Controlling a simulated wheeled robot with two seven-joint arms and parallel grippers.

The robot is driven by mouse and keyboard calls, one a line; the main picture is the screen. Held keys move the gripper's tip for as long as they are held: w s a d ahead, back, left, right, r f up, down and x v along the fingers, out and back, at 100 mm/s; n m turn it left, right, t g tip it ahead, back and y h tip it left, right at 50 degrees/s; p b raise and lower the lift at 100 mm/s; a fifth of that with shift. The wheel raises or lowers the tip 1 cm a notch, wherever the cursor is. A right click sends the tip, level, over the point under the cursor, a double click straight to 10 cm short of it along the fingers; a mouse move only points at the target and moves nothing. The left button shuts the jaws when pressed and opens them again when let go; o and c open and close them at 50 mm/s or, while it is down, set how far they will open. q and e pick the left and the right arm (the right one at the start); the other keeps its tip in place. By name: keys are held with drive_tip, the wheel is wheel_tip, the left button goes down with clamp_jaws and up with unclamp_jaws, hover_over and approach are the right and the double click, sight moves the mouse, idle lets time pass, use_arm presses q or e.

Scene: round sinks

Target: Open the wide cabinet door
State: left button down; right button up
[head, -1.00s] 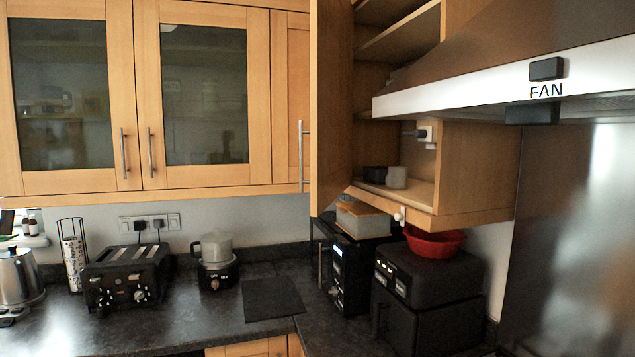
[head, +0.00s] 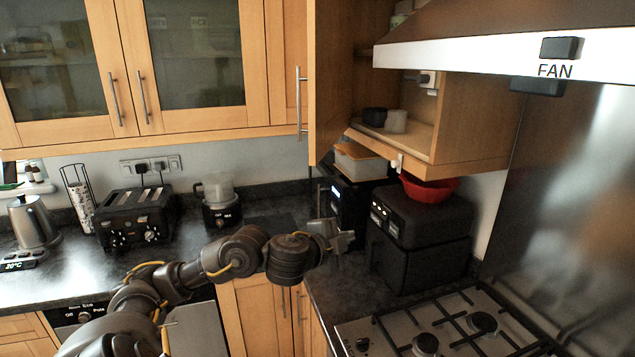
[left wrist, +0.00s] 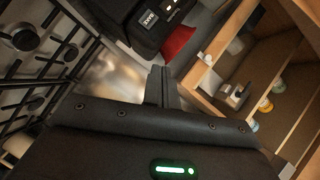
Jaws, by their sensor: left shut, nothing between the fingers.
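A tall wooden cabinet door (head: 332,85) stands swung open at the upper centre of the head view. A vertical metal handle (head: 300,103) shows at its left edge. The corner cabinet (head: 470,125) beside it shows its shelves, and its open inside also appears in the left wrist view (left wrist: 275,75). My left gripper (head: 347,238) is shut and empty, well below the door and apart from it, in front of the black appliances. Its closed fingers show in the left wrist view (left wrist: 158,85). My right gripper is not in view.
A black oven-like appliance (head: 415,235) with a red bowl (head: 428,188) on top stands right of my gripper. A gas hob (head: 440,325) lies below right, under the fan hood (head: 480,55). Two glass-fronted doors (head: 195,60) at left are shut. A toaster (head: 135,215) stands on the worktop.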

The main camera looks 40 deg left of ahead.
sight(316, 141)
use_arm(q)
drive_tip(key=s+a+r+m+t+y, duration=0.1)
drive_tip(key=s+a+r+m, duration=0.15)
drive_tip(key=r, duration=0.75)
drive_tip(key=s+a+r+m+t+y, duration=0.1)
drive_tip(key=s+a+r+t, duration=0.2)
drive_tip(key=r, duration=0.7)
drive_tip(key=shift+g, duration=0.7)
drive_tip(key=w+a, duration=0.2)
drive_tip(key=w+a+p, duration=0.1)
drive_tip(key=w+a, duration=0.1)
drive_tip(key=w, duration=0.1)
drive_tip(key=w+a, duration=0.1)
drive_tip(key=w, duration=0.2)
drive_tip(key=shift+a+r+p, duration=0.1)
drive_tip(key=shift+a+p, duration=0.3)
drive_tip(key=shift+s+a, duration=0.25)
drive_tip(key=shift+a, duration=0.1)
drive_tip(key=shift+w, duration=0.15)
